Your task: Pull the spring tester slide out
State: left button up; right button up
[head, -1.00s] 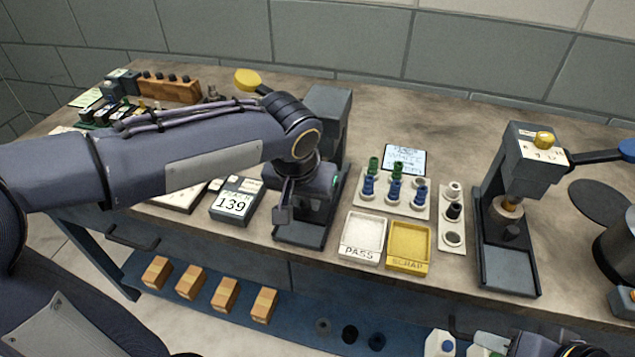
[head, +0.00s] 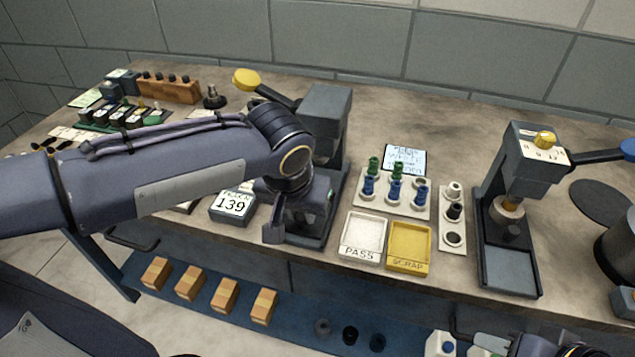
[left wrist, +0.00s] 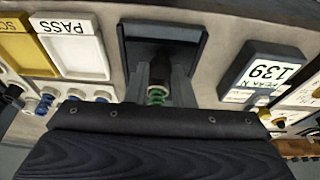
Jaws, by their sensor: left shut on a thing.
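The spring tester (head: 327,115) is a grey press with a yellow-ended lever, left of centre on the bench. Its dark base and slide are partly hidden by my left arm in the head view. The left wrist view shows the dark slide plate (left wrist: 160,30) and a green spring (left wrist: 157,97) near my fingers. My left gripper (head: 274,232) is low at the front of the tester. In the left wrist view its fingers (left wrist: 160,72) are shut around a dark upright part of the slide; the contact is partly hidden. My right gripper (head: 482,342) is at the bottom edge, mostly cut off.
A peak display (head: 234,204) reading 139 stands left of the tester. White PASS (head: 362,237) and yellow SCRAP (head: 409,247) trays lie to the right, with a rack (head: 392,200) of springs behind. A second press (head: 527,170) with a blue lever stands further right.

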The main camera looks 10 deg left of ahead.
pick_arm(q)
jog(key=shift+s, duration=0.5)
jog(key=shift+s+a, duration=0.1)
jog(key=shift+s, duration=1.35)
jog(key=o, duration=1.5)
notch_tip(320, 180, up, 7)
jog(key=p, duration=0.5)
jog(key=shift+p, duration=0.35)
